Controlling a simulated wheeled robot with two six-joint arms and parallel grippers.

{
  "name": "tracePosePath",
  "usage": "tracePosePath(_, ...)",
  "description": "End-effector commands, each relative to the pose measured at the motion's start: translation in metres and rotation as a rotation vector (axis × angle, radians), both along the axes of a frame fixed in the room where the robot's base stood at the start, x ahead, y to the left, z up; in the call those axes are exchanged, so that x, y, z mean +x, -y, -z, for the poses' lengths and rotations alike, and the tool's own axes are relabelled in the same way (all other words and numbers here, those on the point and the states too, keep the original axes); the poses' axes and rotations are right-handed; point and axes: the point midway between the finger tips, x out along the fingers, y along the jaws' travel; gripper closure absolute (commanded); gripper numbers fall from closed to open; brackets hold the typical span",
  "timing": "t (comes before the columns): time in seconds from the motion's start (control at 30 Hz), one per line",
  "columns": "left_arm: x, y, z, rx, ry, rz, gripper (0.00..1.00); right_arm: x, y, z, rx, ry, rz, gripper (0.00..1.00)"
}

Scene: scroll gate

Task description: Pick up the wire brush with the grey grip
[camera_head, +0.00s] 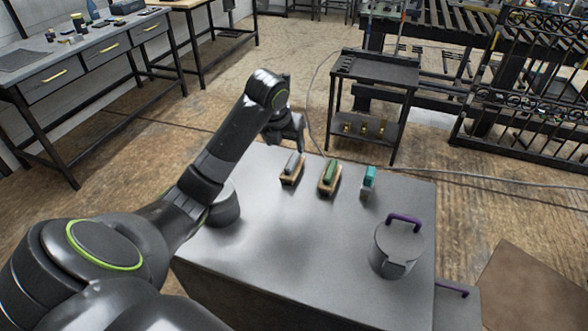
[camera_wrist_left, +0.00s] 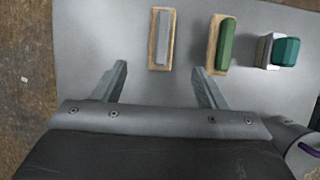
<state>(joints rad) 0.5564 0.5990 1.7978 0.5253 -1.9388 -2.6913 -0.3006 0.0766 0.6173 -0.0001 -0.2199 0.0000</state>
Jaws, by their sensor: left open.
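The wire brush with the grey grip (camera_head: 292,165) lies at the left of a row of three brushes on the grey table. In the left wrist view its grey grip (camera_wrist_left: 163,38) sits on a tan base, ahead of my jaws and between their lines. My left gripper (camera_wrist_left: 158,75) is open and empty, its fingertips short of the brush. In the head view the left gripper (camera_head: 299,140) is above the far table edge near the brush; its fingers are partly hidden. My right gripper is not in view.
A green-grip brush (camera_head: 329,177) and a teal-grip one (camera_head: 368,181) lie to the right. A grey canister with a purple handle (camera_head: 398,248) stands on the table's right side. The table's middle (camera_head: 310,225) is bare. A black cart (camera_head: 376,72) stands behind.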

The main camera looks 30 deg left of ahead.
Motion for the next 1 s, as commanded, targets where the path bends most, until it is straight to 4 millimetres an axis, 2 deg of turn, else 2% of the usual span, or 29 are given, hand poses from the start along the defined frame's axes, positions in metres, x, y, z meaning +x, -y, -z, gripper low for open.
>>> tracePosePath(0.1, 0.010, -0.002, 0.023, -0.003, -0.005, -0.002, 0.35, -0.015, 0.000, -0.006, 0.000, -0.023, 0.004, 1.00)
tracePosePath(0.3, 0.024, -0.005, 0.059, -0.002, -0.003, -0.003, 0.35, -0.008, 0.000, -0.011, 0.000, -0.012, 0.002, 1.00)
tracePosePath(0.53, 0.031, -0.007, 0.075, 0.000, -0.001, -0.001, 0.35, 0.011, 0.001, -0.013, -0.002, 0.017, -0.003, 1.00)
tracePosePath(0.8, 0.042, -0.007, 0.103, -0.001, -0.003, -0.002, 0.35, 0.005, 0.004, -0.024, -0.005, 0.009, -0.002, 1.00)
tracePosePath(1.0, 0.049, -0.009, 0.120, 0.000, -0.001, -0.001, 0.35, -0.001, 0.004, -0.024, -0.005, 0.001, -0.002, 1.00)
